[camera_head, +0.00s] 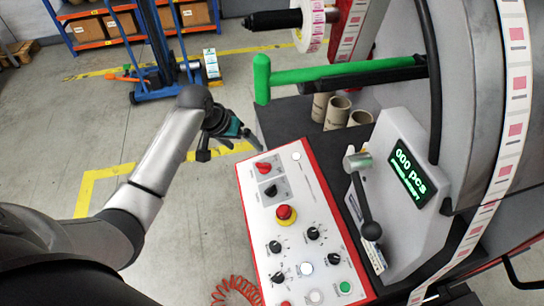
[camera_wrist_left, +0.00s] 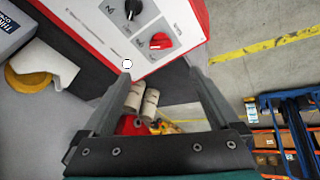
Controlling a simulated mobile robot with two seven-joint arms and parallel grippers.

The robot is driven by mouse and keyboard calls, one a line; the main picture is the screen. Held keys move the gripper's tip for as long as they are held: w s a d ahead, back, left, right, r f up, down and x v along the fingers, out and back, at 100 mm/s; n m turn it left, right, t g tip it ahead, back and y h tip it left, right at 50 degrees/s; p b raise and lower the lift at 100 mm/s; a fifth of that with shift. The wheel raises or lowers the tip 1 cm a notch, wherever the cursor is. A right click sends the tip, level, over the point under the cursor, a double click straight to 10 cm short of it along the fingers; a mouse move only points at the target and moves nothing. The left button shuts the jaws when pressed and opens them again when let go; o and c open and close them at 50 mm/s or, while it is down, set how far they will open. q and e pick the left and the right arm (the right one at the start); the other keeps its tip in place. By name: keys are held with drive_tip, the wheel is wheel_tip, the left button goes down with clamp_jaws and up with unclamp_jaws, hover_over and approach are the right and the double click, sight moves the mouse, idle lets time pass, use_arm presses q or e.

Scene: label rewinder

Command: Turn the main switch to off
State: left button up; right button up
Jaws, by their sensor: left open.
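The control panel (camera_head: 296,188) is a white face with a red border. A red rotary knob (camera_head: 263,168), which looks like the main switch, is at its upper left; its exact setting is too small to read. The red knob also shows in the left wrist view (camera_wrist_left: 160,41), beyond the fingertips. A black knob (camera_head: 271,190) sits just below it, also seen in the left wrist view (camera_wrist_left: 132,9). My left gripper (camera_head: 240,140) is open and empty, up and left of the red knob, apart from it. My right gripper is not in view.
A red emergency button (camera_head: 286,214) and several black knobs sit lower on the panel. A green bar (camera_head: 330,73) and cardboard cores (camera_head: 338,112) are behind the panel. A lever (camera_head: 366,200) and counter display (camera_head: 409,174) are at right. Floor at left is open.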

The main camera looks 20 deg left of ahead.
sight(262, 164)
use_arm(q)
drive_tip(key=b+x, duration=0.4)
drive_tip(key=x, duration=1.1)
drive_tip(key=shift+s, duration=0.15)
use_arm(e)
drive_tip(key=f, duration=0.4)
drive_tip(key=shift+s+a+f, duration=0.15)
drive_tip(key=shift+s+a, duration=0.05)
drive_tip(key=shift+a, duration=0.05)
use_arm(q)
drive_tip(key=shift+c, duration=0.2)
drive_tip(key=shift+a, duration=0.1)
drive_tip(key=c, duration=1.3)
